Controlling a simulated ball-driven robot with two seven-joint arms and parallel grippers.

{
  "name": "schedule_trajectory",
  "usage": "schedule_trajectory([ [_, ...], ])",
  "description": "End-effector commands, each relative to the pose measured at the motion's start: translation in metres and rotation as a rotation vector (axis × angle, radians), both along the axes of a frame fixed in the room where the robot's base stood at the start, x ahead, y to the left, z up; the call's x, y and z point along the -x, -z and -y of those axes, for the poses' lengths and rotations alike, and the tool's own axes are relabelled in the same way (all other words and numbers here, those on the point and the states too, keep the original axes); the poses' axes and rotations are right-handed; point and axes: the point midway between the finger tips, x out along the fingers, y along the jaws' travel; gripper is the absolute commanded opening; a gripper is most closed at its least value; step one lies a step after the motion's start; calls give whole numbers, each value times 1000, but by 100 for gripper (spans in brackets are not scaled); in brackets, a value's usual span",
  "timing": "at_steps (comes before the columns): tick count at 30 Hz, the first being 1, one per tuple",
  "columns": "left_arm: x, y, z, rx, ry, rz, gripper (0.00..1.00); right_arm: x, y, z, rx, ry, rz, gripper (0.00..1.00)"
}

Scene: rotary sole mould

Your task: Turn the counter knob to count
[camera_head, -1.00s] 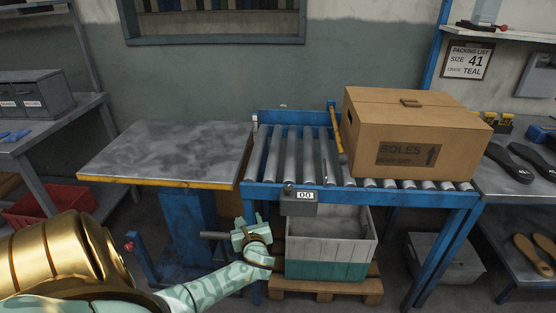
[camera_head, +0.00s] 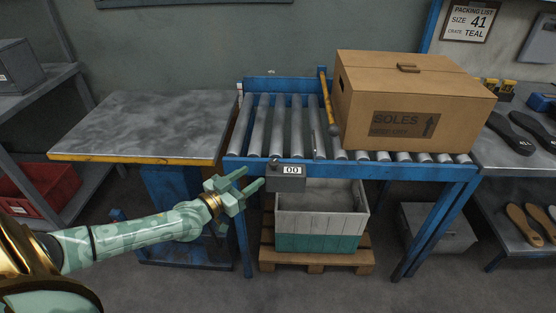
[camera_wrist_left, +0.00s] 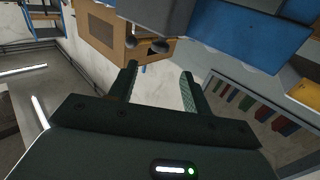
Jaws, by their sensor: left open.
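The counter (camera_head: 285,182) is a small dark grey box on the front blue rail of the roller conveyor, and its display reads 00. A small dark knob (camera_head: 275,159) shows at its upper left. My left gripper (camera_head: 252,178) is open and empty, just left of the counter, with its fingers pointing toward it. In the left wrist view the open fingers (camera_wrist_left: 159,71) have nothing between them. A grey box, seemingly the counter (camera_wrist_left: 158,14), lies beyond the fingertips there, with two dark rounded parts at its edge. Touching cannot be seen. My right gripper is out of view.
The roller conveyor (camera_head: 271,126) carries a cardboard box (camera_head: 456,118) and a yellow-handled tool (camera_head: 326,100). Below stands a white and teal crate (camera_head: 291,243) on a wooden pallet (camera_head: 316,266).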

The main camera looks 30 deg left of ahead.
Motion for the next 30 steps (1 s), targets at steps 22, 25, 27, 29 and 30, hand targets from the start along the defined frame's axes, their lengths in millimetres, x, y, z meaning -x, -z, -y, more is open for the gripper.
schedule_trajectory([
  [22, -120, 1, 19, -4, 1, -1, 49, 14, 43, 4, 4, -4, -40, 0],
  [25, -119, 0, 19, -4, 1, -1, 49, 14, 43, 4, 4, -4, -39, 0],
  [27, -119, 0, 19, -4, 1, -1, 49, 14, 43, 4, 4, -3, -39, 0],
  [29, -119, 0, 19, -4, 1, -1, 35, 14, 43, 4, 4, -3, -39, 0],
  [30, -119, 0, 19, -4, 1, -1, 24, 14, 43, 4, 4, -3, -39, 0],
])
